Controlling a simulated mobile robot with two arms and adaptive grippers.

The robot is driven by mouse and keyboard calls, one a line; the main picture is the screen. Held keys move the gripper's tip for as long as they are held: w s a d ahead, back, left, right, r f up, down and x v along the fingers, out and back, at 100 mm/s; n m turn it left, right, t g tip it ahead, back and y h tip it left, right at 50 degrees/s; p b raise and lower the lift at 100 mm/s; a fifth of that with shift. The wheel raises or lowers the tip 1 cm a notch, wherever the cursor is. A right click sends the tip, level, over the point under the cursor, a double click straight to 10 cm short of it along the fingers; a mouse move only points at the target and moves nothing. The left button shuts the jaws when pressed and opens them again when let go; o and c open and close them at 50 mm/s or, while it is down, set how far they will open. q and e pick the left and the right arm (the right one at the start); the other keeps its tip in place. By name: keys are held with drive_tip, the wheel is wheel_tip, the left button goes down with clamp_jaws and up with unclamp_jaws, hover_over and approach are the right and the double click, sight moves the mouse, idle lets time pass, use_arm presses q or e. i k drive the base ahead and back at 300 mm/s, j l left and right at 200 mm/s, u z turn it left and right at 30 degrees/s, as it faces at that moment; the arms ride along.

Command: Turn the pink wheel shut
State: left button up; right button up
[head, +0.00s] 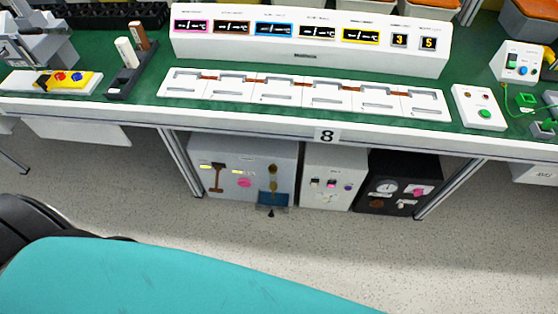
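A small round pink part (244,183), looking like a wheel, is on the front of the large grey cabinet (225,152) under the table. Another pink part (418,191) is on the front of the black box (400,166) at the right. Both are too small to tell how far they are turned, or which one is the task's wheel. Neither of my grippers is in view.
A long green-topped table (140,85) marked 8 overhangs the boxes, with metal legs at both sides. A smaller grey box (327,160) stands between them. A teal surface (170,275) and a black curved part (40,230) fill the lower left. Speckled floor (440,265) is clear at right.

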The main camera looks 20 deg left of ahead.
sight(243, 183)
drive_tip(key=k+l, duration=0.25)
drive_tip(key=k, duration=0.2)
drive_tip(key=k+l, duration=0.3)
drive_tip(key=k, duration=0.2)
